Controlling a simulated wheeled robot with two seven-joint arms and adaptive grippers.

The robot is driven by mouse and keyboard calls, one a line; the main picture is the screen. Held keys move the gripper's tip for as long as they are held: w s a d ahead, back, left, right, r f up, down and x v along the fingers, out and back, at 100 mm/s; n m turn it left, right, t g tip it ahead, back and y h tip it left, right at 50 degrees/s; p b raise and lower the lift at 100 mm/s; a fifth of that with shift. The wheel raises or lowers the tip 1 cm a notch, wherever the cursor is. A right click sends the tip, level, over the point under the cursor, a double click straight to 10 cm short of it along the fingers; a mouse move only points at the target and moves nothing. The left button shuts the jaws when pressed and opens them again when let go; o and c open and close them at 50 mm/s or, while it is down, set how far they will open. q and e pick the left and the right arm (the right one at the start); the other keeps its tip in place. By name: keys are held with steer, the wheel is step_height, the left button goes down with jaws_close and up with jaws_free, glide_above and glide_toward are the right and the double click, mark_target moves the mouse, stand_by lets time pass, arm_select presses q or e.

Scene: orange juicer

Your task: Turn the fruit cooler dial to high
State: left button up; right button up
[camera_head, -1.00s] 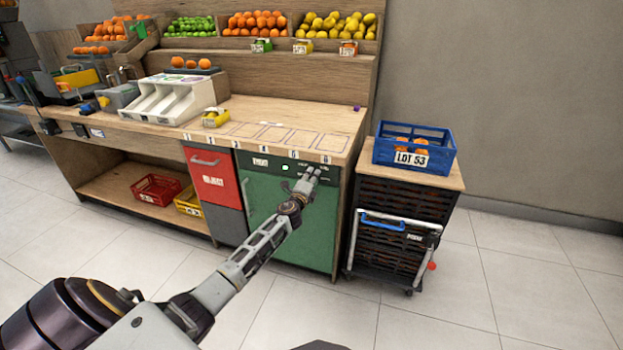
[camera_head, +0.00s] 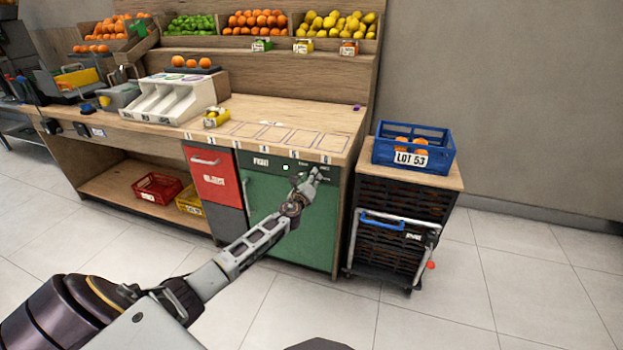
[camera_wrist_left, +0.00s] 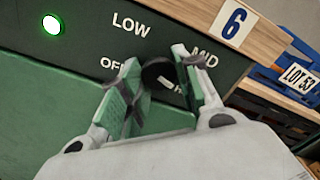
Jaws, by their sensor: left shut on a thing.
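The fruit cooler (camera_head: 287,225) is the green-fronted unit under the counter. Its dark panel (camera_wrist_left: 85,35) carries the labels LOW, OFF, MID and one starting with H, partly covered by my gripper. The black dial (camera_wrist_left: 157,72) sits between my left gripper's fingers (camera_wrist_left: 156,66), which are shut on it. A pale mark beside the dial slants down-right towards the H label. In the head view my left gripper (camera_head: 314,174) is at the panel's right part and hides the dial. My right gripper is in no view.
A lit round lamp (camera_wrist_left: 52,25) is left of LOW. The counter edge with the number 6 tag (camera_wrist_left: 233,23) is just above the panel. Right of the cooler stands a cart (camera_head: 398,235) under a blue crate (camera_head: 437,160) marked LOT 53. The floor in front is clear.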

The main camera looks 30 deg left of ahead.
arm_select(q)
steer(key=shift+f, duration=0.15)
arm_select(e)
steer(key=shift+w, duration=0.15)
arm_select(q)
steer(key=o, duration=1)
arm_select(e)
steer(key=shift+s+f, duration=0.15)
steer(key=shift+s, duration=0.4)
arm_select(q)
steer(key=v, duration=1.2)
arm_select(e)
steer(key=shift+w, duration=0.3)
